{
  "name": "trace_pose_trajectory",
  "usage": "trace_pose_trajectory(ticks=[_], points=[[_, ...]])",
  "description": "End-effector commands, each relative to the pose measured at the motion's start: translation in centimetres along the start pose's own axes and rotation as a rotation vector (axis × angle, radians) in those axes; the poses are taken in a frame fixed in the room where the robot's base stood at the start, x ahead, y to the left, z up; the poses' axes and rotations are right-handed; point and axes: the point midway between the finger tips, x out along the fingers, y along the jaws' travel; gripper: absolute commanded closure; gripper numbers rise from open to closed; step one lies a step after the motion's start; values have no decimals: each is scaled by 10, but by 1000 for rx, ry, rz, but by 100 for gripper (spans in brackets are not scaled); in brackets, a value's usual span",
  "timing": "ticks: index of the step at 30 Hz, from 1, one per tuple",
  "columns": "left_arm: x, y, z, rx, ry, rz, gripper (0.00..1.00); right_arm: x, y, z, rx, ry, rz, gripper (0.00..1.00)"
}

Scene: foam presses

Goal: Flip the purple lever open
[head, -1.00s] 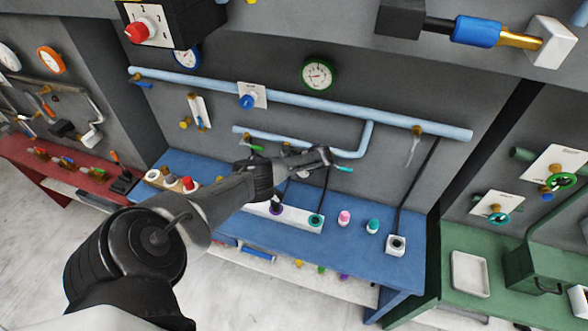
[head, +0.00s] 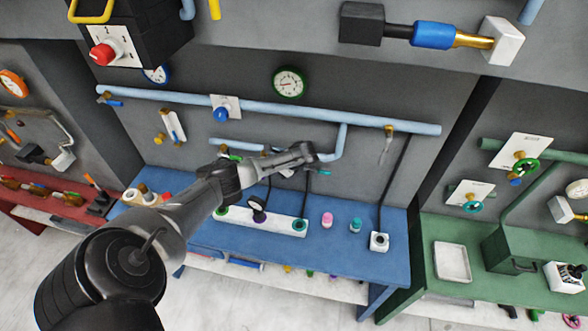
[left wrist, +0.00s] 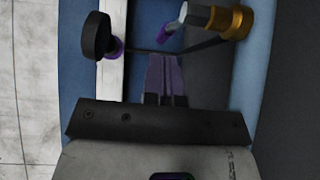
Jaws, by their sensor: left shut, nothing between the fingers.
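A purple lever (left wrist: 169,33) with a paler tip shows in the left wrist view, beside a brass and grey valve fitting (left wrist: 229,20). My left gripper (left wrist: 163,60) is shut and empty, with its fingertips just short of the lever; I cannot tell whether they touch. In the head view my left gripper (head: 312,154) is in front of the lower blue pipe (head: 337,142), above the blue bench. It hides the purple lever there. My right gripper is not in view.
Below the gripper, a white strip (head: 279,224) on the blue bench (head: 340,256) carries a dark round knob (head: 258,206). A teal handle (head: 325,172) is close to the gripper. Pink (head: 327,219) and teal (head: 355,225) pieces stand to the right. A long blue pipe (head: 280,110) runs above.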

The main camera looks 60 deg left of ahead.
Motion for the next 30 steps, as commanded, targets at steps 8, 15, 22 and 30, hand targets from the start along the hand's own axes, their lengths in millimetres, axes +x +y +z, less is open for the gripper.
trace_pose_trajectory(ticks=[8,15,22,30], points=[[-57,16,-14,2,4,-2,100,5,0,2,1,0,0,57],[-89,25,-19,2,3,0,100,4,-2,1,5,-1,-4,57],[-101,29,-22,2,2,0,100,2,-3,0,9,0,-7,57],[-102,29,-23,1,2,0,100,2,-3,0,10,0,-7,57]])
